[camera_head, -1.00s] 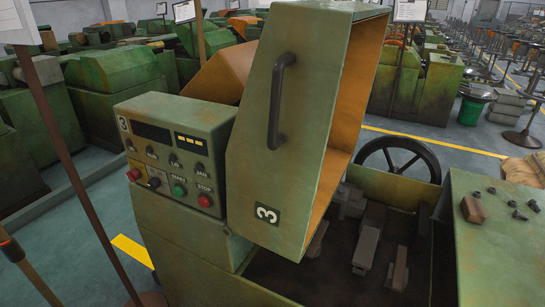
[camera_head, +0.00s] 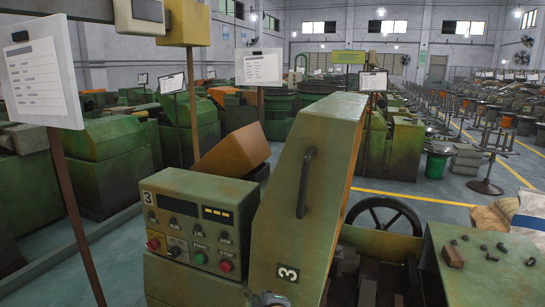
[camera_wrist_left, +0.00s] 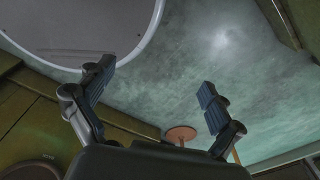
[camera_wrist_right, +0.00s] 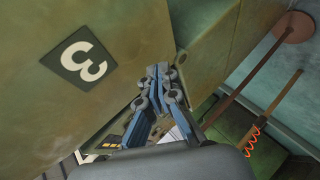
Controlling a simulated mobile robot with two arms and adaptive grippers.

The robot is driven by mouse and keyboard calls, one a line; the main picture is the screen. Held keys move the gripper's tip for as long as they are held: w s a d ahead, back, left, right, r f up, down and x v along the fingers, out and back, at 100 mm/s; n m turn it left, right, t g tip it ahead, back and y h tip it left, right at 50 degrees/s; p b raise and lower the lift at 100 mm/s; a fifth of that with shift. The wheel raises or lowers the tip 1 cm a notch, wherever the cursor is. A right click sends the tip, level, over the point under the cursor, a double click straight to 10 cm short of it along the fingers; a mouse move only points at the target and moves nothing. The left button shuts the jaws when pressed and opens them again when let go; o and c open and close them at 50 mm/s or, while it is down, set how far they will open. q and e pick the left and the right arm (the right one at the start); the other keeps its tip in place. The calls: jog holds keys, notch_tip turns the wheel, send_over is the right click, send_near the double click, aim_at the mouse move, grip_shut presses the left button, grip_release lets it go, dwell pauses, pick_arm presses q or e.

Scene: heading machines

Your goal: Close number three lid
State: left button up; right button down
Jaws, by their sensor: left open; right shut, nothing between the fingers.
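The number three lid (camera_head: 300,195) is a green cover with a black vertical handle (camera_head: 305,183) and a black plate marked 3 (camera_head: 288,272). It stands raised, its orange inner side facing right, above the machine's dark open tray. In the right wrist view the lid's 3 plate (camera_wrist_right: 84,60) shows close by at the left. My right gripper (camera_wrist_right: 160,72) is shut and empty beside the lid's lower part; I cannot tell if it touches. My left gripper (camera_wrist_left: 157,75) is open and empty, with floor behind it.
The control box (camera_head: 198,230) with buttons is left of the lid. A black handwheel (camera_head: 383,215) and a green top with small parts (camera_head: 485,262) are at the right. A sign on a post (camera_head: 42,80) stands at the left. Other machines fill the background.

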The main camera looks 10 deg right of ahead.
aim_at(297, 164)
notch_tip(297, 164, up, 19)
jog(key=s+n+t+p, duration=0.1)
jog(key=s+t, duration=0.1)
jog(key=t, duration=0.1)
jog(key=s+r+n+t+p, duration=0.1)
jog(key=s+r+t, duration=0.1)
jog(key=s+r, duration=0.5)
jog(key=s+r+n+t+p, duration=0.1)
jog(key=s+r, duration=0.3)
jog(key=r, duration=0.7)
jog(key=w+d+p, duration=0.2)
jog(key=w+p, duration=0.2)
jog(key=w, duration=0.7)
pick_arm(q)
notch_tip(297, 164, up, 10)
jog(key=d+p, duration=0.1)
jog(key=shift+w+f+p, duration=0.2)
jog(key=shift+w+p, duration=0.15)
jog(key=shift+w, duration=0.05)
pick_arm(e)
jog(key=shift+h, duration=0.4)
jog(key=s+d, duration=0.2)
jog(key=d, duration=0.1)
jog(key=shift+s+d, duration=0.2)
jog(key=shift+d, duration=0.05)
pick_arm(q)
jog(key=shift+a, duration=0.1)
pick_arm(e)
jog(key=shift+w+a, duration=0.15)
